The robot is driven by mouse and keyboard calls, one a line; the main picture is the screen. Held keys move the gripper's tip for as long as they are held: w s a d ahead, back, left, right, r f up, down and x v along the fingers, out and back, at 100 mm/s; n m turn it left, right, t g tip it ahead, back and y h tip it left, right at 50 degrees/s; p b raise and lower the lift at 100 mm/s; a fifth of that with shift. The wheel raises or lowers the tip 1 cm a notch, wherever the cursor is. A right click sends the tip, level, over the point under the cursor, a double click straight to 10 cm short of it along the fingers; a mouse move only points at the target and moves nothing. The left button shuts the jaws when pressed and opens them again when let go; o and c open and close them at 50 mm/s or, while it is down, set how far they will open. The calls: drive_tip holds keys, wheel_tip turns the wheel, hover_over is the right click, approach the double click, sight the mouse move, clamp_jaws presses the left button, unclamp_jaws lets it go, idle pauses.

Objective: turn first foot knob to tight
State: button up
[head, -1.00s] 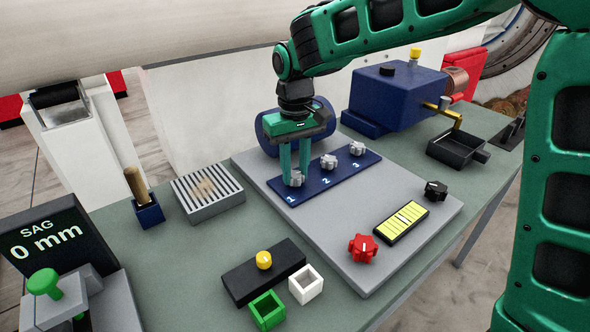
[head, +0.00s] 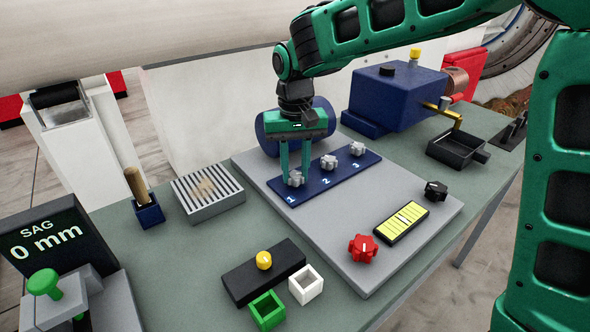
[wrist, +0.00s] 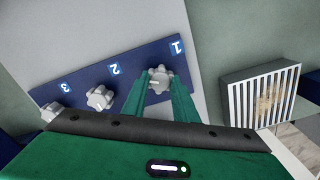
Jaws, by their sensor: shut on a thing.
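The first foot knob (head: 295,179) is a light grey lobed knob beside the white number 1 on the blue strip (head: 309,187). My gripper (head: 296,178) points down over it, with its green fingers shut on the knob from two sides. In the wrist view the knob (wrist: 160,80) sits between the fingertips (wrist: 158,86), with a pale mark on its top. The fingers hide part of the knob in the head view. Knob 2 (head: 328,162) and knob 3 (head: 357,149) stand farther right along the strip; knob 2 also shows in the wrist view (wrist: 99,97).
A grey plate (head: 345,225) carries the strip, a red knob (head: 362,248), a yellow level (head: 402,222) and a black knob (head: 436,190). A slatted box (head: 207,195) stands left of the plate. A display (head: 48,238) reads SAG 0 mm. A blue cylinder (head: 270,132) lies behind my gripper.

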sight(295, 173)
drive_tip(key=shift+w+r, duration=0.1)
drive_tip(key=shift+w, duration=0.05)
drive_tip(key=o, duration=1.1)
drive_tip(key=shift+c, duration=0.2)
wheel_tip(295, 173, up, 11)
drive_tip(key=shift+f, duration=0.2)
